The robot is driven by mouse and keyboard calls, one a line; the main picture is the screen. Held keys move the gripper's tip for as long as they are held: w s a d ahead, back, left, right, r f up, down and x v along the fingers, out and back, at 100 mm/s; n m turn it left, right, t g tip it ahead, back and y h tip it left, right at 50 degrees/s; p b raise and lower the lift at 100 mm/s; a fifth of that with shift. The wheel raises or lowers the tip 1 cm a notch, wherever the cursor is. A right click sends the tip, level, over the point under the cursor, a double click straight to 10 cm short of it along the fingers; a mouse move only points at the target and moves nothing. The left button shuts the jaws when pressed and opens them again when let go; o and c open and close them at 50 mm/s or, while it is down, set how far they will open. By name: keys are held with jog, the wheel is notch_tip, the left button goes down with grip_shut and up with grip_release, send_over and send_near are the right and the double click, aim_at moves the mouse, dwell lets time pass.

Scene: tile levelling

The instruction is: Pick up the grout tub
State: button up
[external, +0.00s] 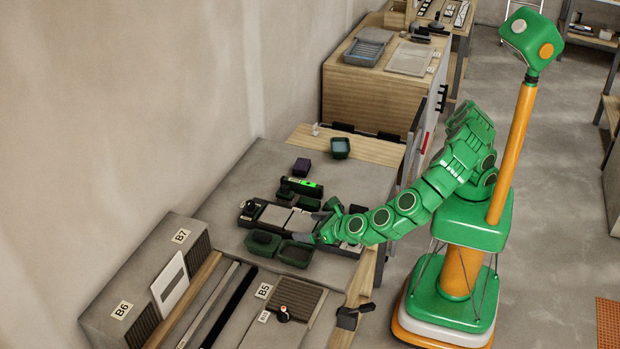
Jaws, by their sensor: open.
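Several small tubs lie on the grey worktop (215,205), and I cannot tell which one is the grout tub. One dark green tub (262,243) and another dark green tub (295,254) sit side by side at the near edge of the tile device (273,216). A dark green tub with blue-grey contents (340,147) stands apart toward the back. My gripper (313,227) is open, low over the right part of the tile device, just beyond and right of the two near tubs. My arm partly hides the device's right end.
A dark purple block (301,167) and a level with a lit green display (301,186) lie behind the device. A wooden cabinet (360,95) with trays stands at the back. The worktop's left area is clear.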

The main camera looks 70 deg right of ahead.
aim_at(284, 253)
jog(key=s+a+f+n, duration=0.1)
jog(key=a, duration=0.1)
jog(key=s+a+f+n+y, duration=0.1)
jog(key=s+a, duration=0.1)
jog(key=s+a+f+n, duration=0.1)
jog(key=s+a+f, duration=0.1)
jog(key=shift+y, duration=0.4)
jog(key=shift+x, duration=3.45)
jog(key=shift+w+f, duration=0.25)
jog(key=shift+w, duration=0.25)
jog(key=shift+c, duration=0.2)
jog(key=c, duration=1.2)
